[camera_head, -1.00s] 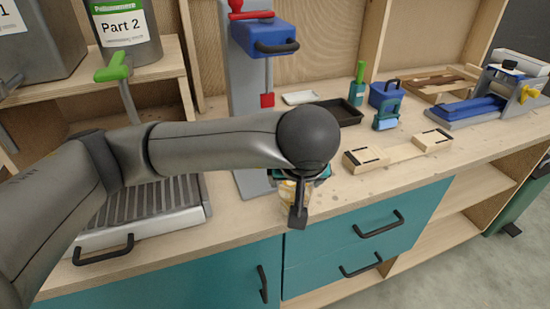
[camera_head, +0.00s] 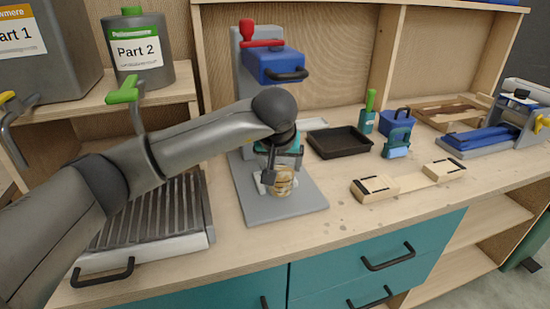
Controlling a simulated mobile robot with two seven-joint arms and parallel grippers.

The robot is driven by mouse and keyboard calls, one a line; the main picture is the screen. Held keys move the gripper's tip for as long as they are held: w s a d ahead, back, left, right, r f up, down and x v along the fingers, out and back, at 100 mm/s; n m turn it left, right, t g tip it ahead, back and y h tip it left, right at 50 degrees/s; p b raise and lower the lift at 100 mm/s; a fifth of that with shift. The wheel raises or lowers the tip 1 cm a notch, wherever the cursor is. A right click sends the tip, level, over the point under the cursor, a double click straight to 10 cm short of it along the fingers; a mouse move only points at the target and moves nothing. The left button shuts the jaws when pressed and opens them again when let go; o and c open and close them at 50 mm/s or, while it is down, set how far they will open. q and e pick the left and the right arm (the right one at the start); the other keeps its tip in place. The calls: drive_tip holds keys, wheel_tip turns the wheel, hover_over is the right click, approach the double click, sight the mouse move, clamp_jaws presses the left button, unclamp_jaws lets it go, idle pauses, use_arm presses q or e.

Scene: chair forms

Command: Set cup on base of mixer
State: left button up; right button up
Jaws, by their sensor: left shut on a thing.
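The mixer stands at the middle back, with a grey column, a blue head (camera_head: 274,65) and a red-knobbed lever (camera_head: 247,33). Its flat grey base (camera_head: 300,203) extends forward on the bench. My left gripper (camera_head: 275,178) points down over the base and is shut on the cup (camera_head: 284,182), a small yellowish-brown striped cup. The cup is partly hidden by the fingers. It is over the middle of the base; I cannot tell whether it touches the base. The mixer's shaft is hidden behind my left arm. My right gripper is out of view.
A black tray (camera_head: 339,142), a blue box (camera_head: 396,122) and a wooden form (camera_head: 409,180) lie to the right. A ridged metal drain tray (camera_head: 150,225) is under my left arm. Containers marked Part 1 (camera_head: 52,50) and Part 2 (camera_head: 138,48) stand on the left shelf.

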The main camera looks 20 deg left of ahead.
use_arm(q)
drive_tip(key=w+a, duration=0.2)
drive_tip(key=w, duration=0.1)
drive_tip(key=shift+w, duration=0.1)
drive_tip(key=shift+f, duration=0.25)
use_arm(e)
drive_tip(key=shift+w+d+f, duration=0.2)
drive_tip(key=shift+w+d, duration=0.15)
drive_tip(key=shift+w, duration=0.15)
use_arm(q)
drive_tip(key=shift+f+b, duration=0.1)
drive_tip(key=shift+b, duration=0.2)
drive_tip(key=o, duration=0.7)
drive_tip(key=shift+f, duration=0.1)
drive_tip(key=shift+o, duration=0.2)
drive_tip(key=shift+s+r, duration=0.25)
drive_tip(key=shift+r, duration=0.2)
drive_tip(key=p+v, duration=0.1)
drive_tip(key=v, duration=0.5)
drive_tip(key=shift+s+r, duration=0.25)
drive_tip(key=shift+r, duration=0.05)
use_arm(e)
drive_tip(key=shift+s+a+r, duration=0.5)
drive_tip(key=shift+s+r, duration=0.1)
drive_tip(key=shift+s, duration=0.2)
